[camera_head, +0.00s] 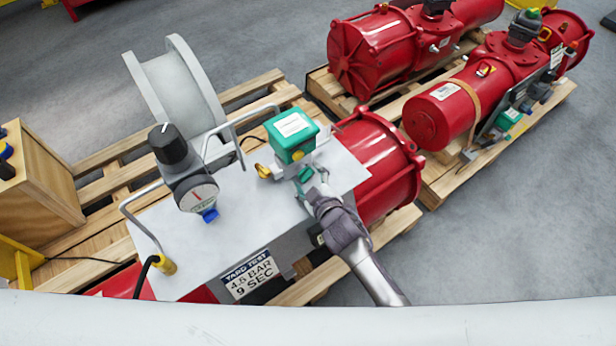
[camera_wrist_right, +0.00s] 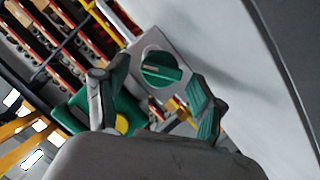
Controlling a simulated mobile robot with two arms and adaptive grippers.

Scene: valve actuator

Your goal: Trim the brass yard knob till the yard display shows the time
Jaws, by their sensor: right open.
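A teal-green box (camera_head: 292,132) with a white face stands on the grey bench plate; any reading on it is too small to make out. A yellow round piece (camera_head: 297,156) sits on its near side, and a brass-coloured fitting (camera_head: 263,171) lies just left of it. I cannot tell which is the yard knob. My right gripper (camera_head: 312,178) is open just below the box, apart from the brass fitting. In the wrist view, a green round knob (camera_wrist_right: 162,69) on a grey block shows beyond the open fingers. My left gripper is out of view.
A sign (camera_head: 249,274) on the bench front reads "YARD TEST 4.5 BAR 9 SEC". A regulator with a gauge (camera_head: 197,196) and wire handles stand left on the plate. A red cylinder (camera_head: 378,160) is behind right. More red actuators (camera_head: 440,112) lie on pallets.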

